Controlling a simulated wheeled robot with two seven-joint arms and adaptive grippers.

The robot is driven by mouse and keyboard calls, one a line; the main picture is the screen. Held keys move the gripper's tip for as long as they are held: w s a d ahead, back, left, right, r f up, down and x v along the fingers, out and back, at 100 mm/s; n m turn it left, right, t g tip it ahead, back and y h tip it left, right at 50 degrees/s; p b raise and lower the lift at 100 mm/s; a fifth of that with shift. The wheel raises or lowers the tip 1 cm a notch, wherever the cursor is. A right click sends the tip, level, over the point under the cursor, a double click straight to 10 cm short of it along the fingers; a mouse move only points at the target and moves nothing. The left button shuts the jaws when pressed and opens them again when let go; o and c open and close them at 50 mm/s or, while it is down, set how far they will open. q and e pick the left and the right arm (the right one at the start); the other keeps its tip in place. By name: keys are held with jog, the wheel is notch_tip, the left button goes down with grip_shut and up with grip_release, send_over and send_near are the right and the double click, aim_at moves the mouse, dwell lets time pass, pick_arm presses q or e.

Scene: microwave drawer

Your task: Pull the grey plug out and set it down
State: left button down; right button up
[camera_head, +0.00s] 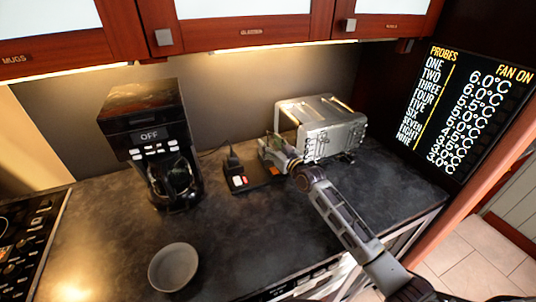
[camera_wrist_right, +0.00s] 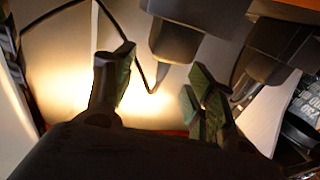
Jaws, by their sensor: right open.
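A black power strip (camera_head: 265,178) with lit red switches lies on the counter between the coffee maker and the toaster. A dark plug (camera_head: 232,160) stands at its left end. My right gripper (camera_head: 268,150) is above the strip's right side, just in front of the toaster. In the right wrist view, a grey plug-like body (camera_wrist_right: 178,38) is beyond my open fingers (camera_wrist_right: 162,90), roughly between them and apart from them. A second dark plug (camera_wrist_right: 268,48) is to the right. Which one is the task's grey plug is not certain. My left gripper is out of view.
A coffee maker (camera_head: 148,135) stands at left and a silver toaster (camera_head: 325,128) at right, close to my right gripper. A grey bowl (camera_head: 173,267) sits at the front. A thin black cable (camera_wrist_right: 143,70) hangs near my fingers. The middle counter (camera_head: 240,235) is clear.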

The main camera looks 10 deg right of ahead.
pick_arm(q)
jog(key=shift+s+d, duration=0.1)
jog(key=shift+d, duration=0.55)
pick_arm(e)
jog(key=shift+x, duration=0.85)
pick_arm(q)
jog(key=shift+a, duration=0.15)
pick_arm(e)
jog(key=c, duration=0.6)
grip_shut()
jog(key=shift+f, duration=0.15)
